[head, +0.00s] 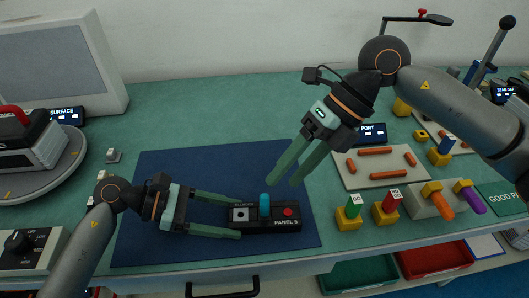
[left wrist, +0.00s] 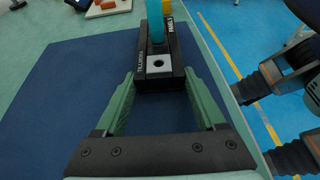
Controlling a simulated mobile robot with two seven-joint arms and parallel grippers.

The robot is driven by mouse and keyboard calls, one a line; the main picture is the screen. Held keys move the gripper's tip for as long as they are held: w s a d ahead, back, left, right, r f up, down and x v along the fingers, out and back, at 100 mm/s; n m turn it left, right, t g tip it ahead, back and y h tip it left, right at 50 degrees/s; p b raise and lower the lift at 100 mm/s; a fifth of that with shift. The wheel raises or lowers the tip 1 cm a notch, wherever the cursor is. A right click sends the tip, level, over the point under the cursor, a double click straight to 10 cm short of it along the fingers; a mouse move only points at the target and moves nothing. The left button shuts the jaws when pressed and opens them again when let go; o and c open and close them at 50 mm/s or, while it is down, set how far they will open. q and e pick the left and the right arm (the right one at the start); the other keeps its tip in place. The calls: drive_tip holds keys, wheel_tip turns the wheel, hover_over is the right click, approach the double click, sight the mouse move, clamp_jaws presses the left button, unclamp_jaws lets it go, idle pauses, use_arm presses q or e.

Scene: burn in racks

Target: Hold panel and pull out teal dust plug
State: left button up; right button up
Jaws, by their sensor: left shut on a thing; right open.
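The black panel (head: 258,226), labelled PANEL 5, lies on the dark blue mat. A teal dust plug (head: 265,204) stands upright in its middle, between a light square with a dark hole on the left and a red round part on the right. My left gripper (head: 238,218) is shut on the panel's left end, its green fingers along the two long sides. In the left wrist view the panel (left wrist: 158,69) sits between the fingers, with the teal plug (left wrist: 154,22) beyond the hole. My right gripper (head: 281,180) is open and empty, above and to the right of the plug.
The blue mat (head: 180,165) is otherwise clear. To the right are a board (head: 352,178) with orange pieces and several yellow blocks holding coloured pegs (head: 350,213). A round platform (head: 70,160) with a device is at left; green and red bins (head: 362,275) sit below the front edge.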

sight(265, 196)
drive_tip(key=a+r+n+h, duration=0.1)
drive_tip(key=n, duration=0.7)
drive_tip(key=a+n+h, duration=0.1)
drive_tip(key=n+h, duration=0.1)
drive_tip(key=n, duration=0.5)
drive_tip(key=a+r+n+t+h, duration=0.1)
drive_tip(key=n+h, duration=0.1)
drive_tip(key=n, duration=0.6)
drive_tip(key=shift+a+r+n, duration=0.3)
drive_tip(key=shift+a+r, duration=0.05)
drive_tip(key=n, duration=0.1)
drive_tip(key=n+h, duration=0.1)
drive_tip(key=n, duration=0.1)
drive_tip(key=shift+a+r+n+t, duration=0.2)
drive_tip(key=shift+r+n+t, duration=0.1)
drive_tip(key=shift+r+t, duration=0.1)
drive_tip(key=n, duration=0.3)
drive_tip(key=shift+a+f+n+h, duration=0.1)
drive_tip(key=shift+f+n+h, duration=0.05)
drive_tip(key=shift+n+h, duration=0.2)
wheel_tip(265, 196, down, 11)
drive_tip(key=shift+f, duration=0.15)
clamp_jaws()
